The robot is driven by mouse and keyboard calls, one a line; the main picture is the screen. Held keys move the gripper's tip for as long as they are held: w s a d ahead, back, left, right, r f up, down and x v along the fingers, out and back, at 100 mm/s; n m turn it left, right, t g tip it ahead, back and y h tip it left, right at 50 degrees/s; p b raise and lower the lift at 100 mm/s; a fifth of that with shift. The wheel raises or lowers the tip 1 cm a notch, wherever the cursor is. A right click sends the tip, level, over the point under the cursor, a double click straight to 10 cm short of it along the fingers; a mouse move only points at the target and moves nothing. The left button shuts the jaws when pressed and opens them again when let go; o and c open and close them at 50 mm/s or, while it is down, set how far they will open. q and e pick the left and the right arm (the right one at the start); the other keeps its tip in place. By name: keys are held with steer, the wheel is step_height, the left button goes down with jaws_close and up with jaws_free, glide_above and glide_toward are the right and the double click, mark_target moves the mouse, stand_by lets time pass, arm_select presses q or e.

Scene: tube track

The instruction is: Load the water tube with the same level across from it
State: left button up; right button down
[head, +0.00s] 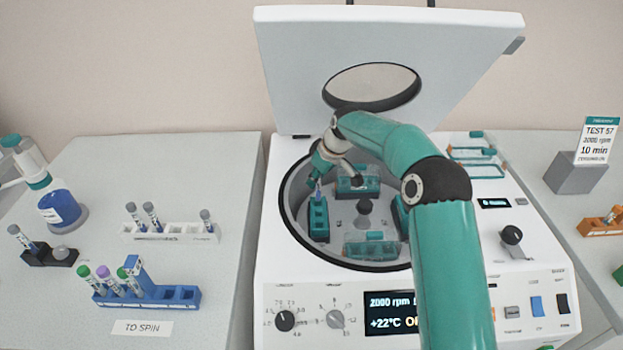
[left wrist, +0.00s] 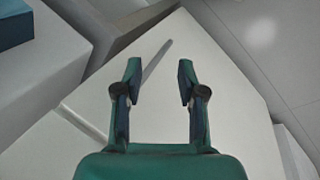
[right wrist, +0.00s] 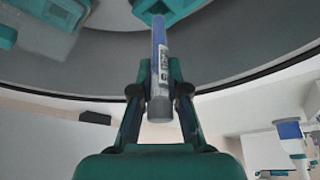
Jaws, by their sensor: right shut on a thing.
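My right gripper (head: 322,165) is shut on a grey-capped tube (head: 318,188) above the left bucket (head: 318,220) of the open centrifuge. In the right wrist view the tube (right wrist: 160,55) has blue contents and a printed label. Whether its lower end has entered the bucket I cannot tell. Other teal buckets sit at the back (head: 356,184), front (head: 371,248) and right, the right one partly hidden by my arm. A white rack (head: 165,237) holds several grey-capped tubes (head: 151,216). My left gripper (left wrist: 158,85) is open and empty, seen only in the left wrist view.
A blue rack (head: 185,297) with green- and purple-capped tubes stands behind a "TO SPIN" card (head: 142,328). A black holder (head: 50,256) with a grey-capped tube is at left. The raised lid (head: 450,45) stands behind the bowl.

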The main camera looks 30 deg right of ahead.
steer(key=shift+f, duration=0.35)
stand_by(0.4)
steer(key=shift+f+b, duration=0.45)
steer(key=shift+b, duration=0.1)
steer(key=shift+f, duration=0.2)
steer(key=shift+f+b, duration=1.15)
steer(key=shift+f, duration=0.35)
steer(key=c, duration=1.1)
jaws_free()
